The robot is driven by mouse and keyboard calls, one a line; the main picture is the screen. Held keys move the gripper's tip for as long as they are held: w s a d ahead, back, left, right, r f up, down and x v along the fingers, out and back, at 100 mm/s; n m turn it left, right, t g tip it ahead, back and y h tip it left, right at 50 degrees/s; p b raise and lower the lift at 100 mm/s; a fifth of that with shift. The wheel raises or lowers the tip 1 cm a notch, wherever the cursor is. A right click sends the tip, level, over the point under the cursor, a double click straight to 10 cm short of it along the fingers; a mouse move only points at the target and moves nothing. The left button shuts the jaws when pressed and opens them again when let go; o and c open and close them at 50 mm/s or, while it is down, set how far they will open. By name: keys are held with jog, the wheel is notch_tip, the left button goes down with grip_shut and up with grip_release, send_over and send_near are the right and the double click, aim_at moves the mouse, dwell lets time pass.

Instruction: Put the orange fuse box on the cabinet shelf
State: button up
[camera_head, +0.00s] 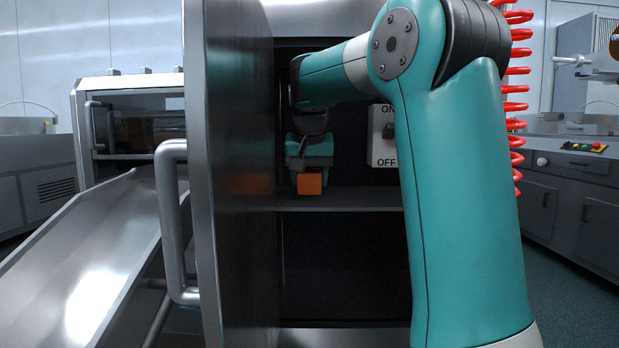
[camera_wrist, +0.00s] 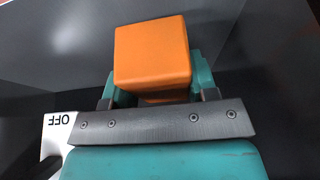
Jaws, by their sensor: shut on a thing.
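The orange fuse box (camera_head: 310,184) is inside the open cabinet, at the level of the shelf (camera_head: 345,199). My gripper (camera_head: 309,172) reaches into the cabinet from above and is shut on the fuse box. In the wrist view the orange fuse box (camera_wrist: 152,52) sits between the two teal fingers of my gripper (camera_wrist: 153,90). The box's lower edge looks close to the shelf surface in the head view; whether it touches the shelf I cannot tell.
The cabinet door (camera_head: 237,180) stands open on the left, with a bar handle (camera_head: 171,225). A switch plate marked ON and OFF (camera_head: 384,140) is on the cabinet's back wall, right of my gripper. A metal chute (camera_head: 85,255) slopes at the left. The visible shelf around the box looks clear.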

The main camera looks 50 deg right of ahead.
aim_at(309, 171)
jog(key=shift+f, duration=0.45)
jog(key=o, duration=1)
jog(key=shift+c, duration=0.2)
jog(key=shift+r, duration=0.15)
jog(key=shift+r, duration=0.35)
jog(key=p+v, duration=0.3)
jog(key=v, duration=0.2)
jog(key=shift+r+p, duration=0.3)
jog(key=s+a+p, duration=0.2)
jog(key=s+a, duration=0.6)
jog(key=a, duration=0.1)
jog(key=shift+f, duration=0.15)
